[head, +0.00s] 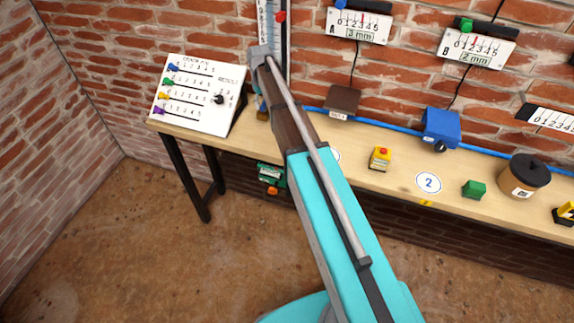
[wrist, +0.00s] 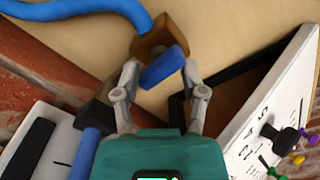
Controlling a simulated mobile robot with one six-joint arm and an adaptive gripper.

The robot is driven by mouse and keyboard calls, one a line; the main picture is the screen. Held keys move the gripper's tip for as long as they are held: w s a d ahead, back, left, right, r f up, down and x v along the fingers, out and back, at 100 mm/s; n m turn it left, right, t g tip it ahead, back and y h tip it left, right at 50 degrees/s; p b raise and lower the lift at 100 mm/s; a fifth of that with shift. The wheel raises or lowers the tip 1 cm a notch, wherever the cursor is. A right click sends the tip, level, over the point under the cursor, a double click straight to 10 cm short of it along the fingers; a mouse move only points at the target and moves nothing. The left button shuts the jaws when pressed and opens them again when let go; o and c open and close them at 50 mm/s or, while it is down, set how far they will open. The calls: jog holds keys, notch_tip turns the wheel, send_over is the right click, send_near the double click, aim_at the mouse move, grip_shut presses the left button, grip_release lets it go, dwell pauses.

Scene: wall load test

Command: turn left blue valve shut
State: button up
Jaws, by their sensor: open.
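The left blue valve fills the upper middle of the wrist view, with a brown-orange body (wrist: 150,40) and a blue handle (wrist: 164,68). A blue hose (wrist: 90,8) runs to its body. My gripper (wrist: 161,72) is open, with one grey finger on each side of the handle. The handle lies slanted between the fingertips; whether either finger touches it I cannot tell. In the head view my arm hides most of the valve and my gripper; only a small brass and blue bit (head: 262,110) shows beside the arm.
A white slider panel (head: 199,95) stands close left of the valve. A vertical gauge (head: 271,40) is on the brick wall behind. Right along the table (head: 330,155) are a brown block (head: 342,101), a blue box (head: 441,127), a yellow button box (head: 380,159) and a pot (head: 524,178).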

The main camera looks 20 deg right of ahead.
jog(key=n, duration=0.7)
notch_tip(320, 180, up, 12)
jog(key=p, duration=1.2)
jog(key=s+f+m+b, duration=0.3)
jog(key=s+f+b, duration=0.1)
jog(key=s, duration=0.6)
jog(key=s+f+m+b, duration=0.4)
jog(key=s, duration=0.6)
jog(key=s+f+m+b, duration=0.3)
jog(key=s+f+b, duration=0.1)
jog(key=s, duration=0.6)
jog(key=shift+s+m, duration=0.2)
jog(key=shift+m, duration=0.1)
notch_tip(320, 180, up, 12)
jog(key=n+p, duration=0.1)
jog(key=p, duration=1.1)
send_over(263, 103)
